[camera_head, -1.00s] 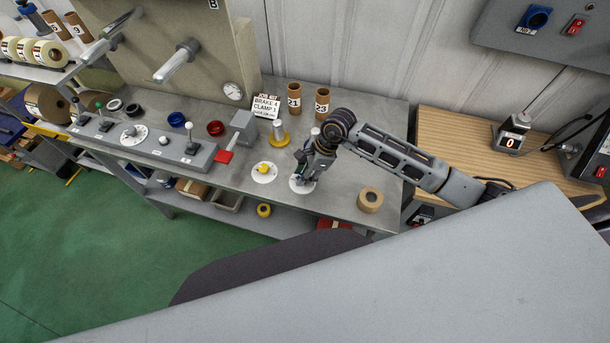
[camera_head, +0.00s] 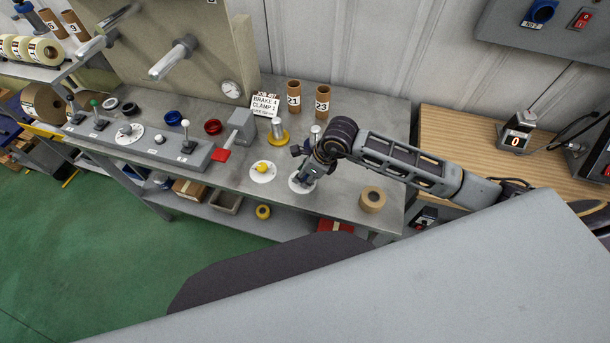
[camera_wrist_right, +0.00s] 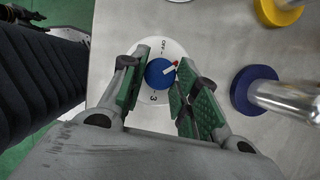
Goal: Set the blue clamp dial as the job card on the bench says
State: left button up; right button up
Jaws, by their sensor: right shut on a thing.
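The job card (camera_head: 265,105) stands at the back of the bench and reads BRAKE 4, CLAMP 1. The blue clamp dial (camera_wrist_right: 158,74) sits on a round white plate (camera_wrist_right: 148,112) with OFF at the top and 3 at the bottom in the right wrist view. Its white pointer with a red tip points to the upper right. The fingers hide other marks. In the head view the plate (camera_head: 295,187) shows under my right gripper (camera_head: 304,179). My right gripper (camera_wrist_right: 158,88) is shut on the blue dial, one finger on each side. My left gripper is not in view.
A yellow dial (camera_head: 263,167) sits left of the gripper. A blue-based metal post (camera_wrist_right: 262,92) stands close to the right fingers in the wrist view. A tape roll (camera_head: 372,199) lies to the right. Cardboard tubes (camera_head: 322,103) stand behind.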

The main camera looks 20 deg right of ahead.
jog(key=shift+m+t+b, duration=0.3)
jog(key=shift+m, duration=0.4)
jog(key=shift+r+m+h, duration=0.1)
jog(key=shift+m+h, duration=0.2)
jog(key=o, duration=1)
jog(key=shift+s+r, duration=0.1)
jog(key=shift+v, duration=5.85)
